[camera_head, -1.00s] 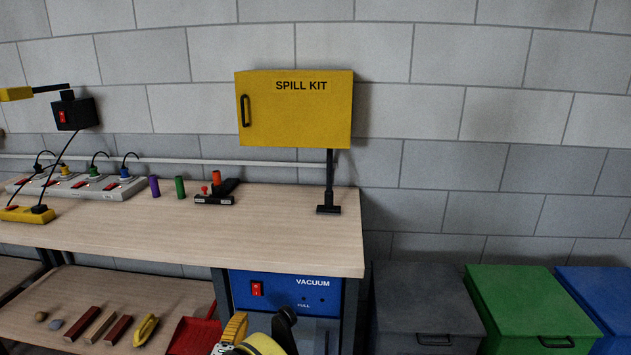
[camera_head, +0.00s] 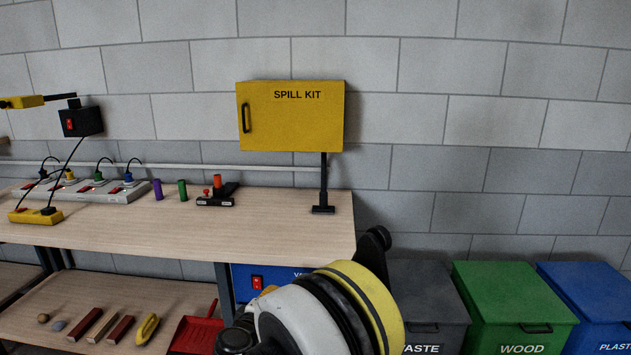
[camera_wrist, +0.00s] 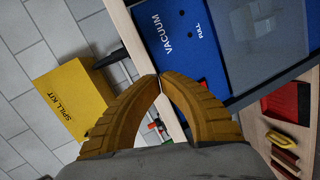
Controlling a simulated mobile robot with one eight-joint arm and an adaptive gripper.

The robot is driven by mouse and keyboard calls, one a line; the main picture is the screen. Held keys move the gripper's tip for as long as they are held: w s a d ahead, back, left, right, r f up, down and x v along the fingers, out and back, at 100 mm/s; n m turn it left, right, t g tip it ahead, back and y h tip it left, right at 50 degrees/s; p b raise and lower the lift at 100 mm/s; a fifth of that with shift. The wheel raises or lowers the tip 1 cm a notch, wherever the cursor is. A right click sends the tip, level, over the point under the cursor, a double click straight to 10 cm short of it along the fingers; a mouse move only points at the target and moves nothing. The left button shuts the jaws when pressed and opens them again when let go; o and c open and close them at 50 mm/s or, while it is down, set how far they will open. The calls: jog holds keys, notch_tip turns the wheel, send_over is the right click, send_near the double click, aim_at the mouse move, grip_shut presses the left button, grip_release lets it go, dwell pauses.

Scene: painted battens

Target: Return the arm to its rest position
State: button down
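My arm (camera_head: 325,315) fills the lower middle of the head view, with white, black and yellow bands, in front of the blue vacuum panel. It hides most of my gripper in that view. In the wrist view my gripper (camera_wrist: 159,83) shows two curved yellow fingers whose tips meet, with nothing held between them. The blue vacuum panel (camera_wrist: 182,42) and the bench edge lie beyond the fingertips. The yellow spill kit box (camera_head: 290,117) stands on a black post above the bench, closed. It also shows tilted at the left of the wrist view (camera_wrist: 75,98).
The wooden bench (camera_head: 270,225) carries a power strip (camera_head: 95,190), coloured cylinders and a black device. The lower shelf (camera_head: 60,325) holds wooden blocks, a yellow object and a red dustpan (camera_head: 197,335). Grey, green (camera_head: 512,305) and blue bins stand to the right.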

jog(key=s+d+r+m+g, duration=0.2)
jog(key=s+d+r, duration=0.2)
jog(key=d, duration=0.3)
jog(key=s+d+r+m+g, duration=0.1)
jog(key=s+d+r+m, duration=0.25)
jog(key=d, duration=0.45)
jog(key=s+d+r+m+g, duration=0.1)
jog(key=s+d+r+g, duration=0.1)
jog(key=s+d+r, duration=0.4)
jog(key=s+d+f+m+g+y, duration=0.1)
jog(key=s+d+m, duration=0.2)
jog(key=s, duration=0.7)
jog(key=s+d+f+m+g+y, duration=0.1)
jog(key=s+d, duration=0.4)
jog(key=s, duration=0.6)
jog(key=m+y, duration=0.1)
jog(key=m, duration=0.1)
jog(key=shift+s+d+f+m, duration=0.25)
jog(key=shift+d+f+m, duration=0.05)
jog(key=shift+d+m, duration=0.05)
